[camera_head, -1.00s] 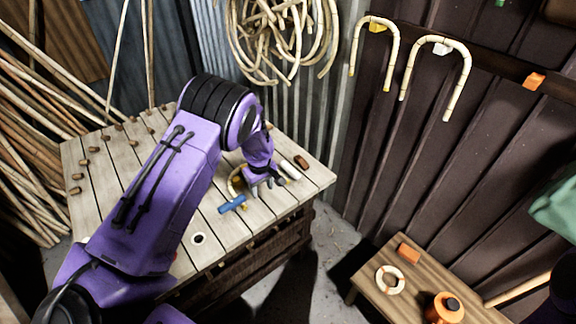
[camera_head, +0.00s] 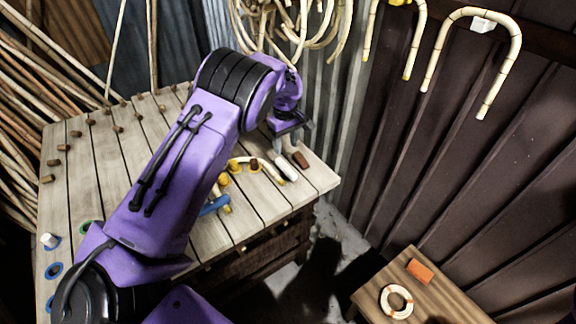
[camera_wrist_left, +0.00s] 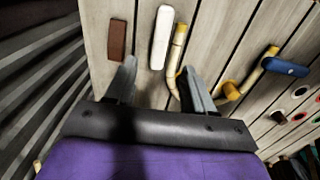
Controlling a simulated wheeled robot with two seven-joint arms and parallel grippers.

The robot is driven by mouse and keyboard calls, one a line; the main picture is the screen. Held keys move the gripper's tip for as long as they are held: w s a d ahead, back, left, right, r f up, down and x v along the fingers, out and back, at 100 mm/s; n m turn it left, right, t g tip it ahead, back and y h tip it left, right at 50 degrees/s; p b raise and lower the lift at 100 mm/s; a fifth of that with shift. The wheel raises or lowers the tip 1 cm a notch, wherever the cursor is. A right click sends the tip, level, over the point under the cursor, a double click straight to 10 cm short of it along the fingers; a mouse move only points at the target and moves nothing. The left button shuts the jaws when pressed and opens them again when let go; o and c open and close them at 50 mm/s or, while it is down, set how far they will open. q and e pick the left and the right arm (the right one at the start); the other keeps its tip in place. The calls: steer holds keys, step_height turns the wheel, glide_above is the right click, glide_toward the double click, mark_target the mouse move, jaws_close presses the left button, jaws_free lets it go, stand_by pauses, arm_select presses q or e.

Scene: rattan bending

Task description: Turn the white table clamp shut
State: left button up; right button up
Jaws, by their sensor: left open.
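The white table clamp (camera_head: 286,167) is a rounded white bar on the far right part of the slatted table. It also shows in the left wrist view (camera_wrist_left: 160,38), lying beside the end of a pale bent rattan piece (camera_wrist_left: 179,50). My left gripper (camera_head: 293,139) is open and empty, just above and beyond the white clamp in the head view. In the left wrist view its fingertips (camera_wrist_left: 158,70) straddle the line of the clamp's near end, with a visible gap between. I cannot tell whether they touch anything. My right gripper is not in view.
A brown block (camera_wrist_left: 117,40) is beside the white clamp. A blue clamp (camera_wrist_left: 285,67) and yellow-orange pegs (camera_wrist_left: 232,91) stand by the rattan. The table (camera_head: 130,150) holds several brown pegs. A low wooden table (camera_head: 440,295) with an orange block is at lower right.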

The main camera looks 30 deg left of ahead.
mark_target(285, 165)
arm_select(q)
steer(key=f, duration=0.3)
steer(key=f+p, duration=0.1)
steer(key=f, duration=0.2)
steer(key=f+p, duration=0.1)
steer(key=f, duration=0.2)
steer(key=shift+w+a, duration=0.2)
steer(key=shift+a, duration=0.15)
steer(key=shift+d+f, duration=0.15)
steer(key=shift+f, duration=0.4)
jaws_close()
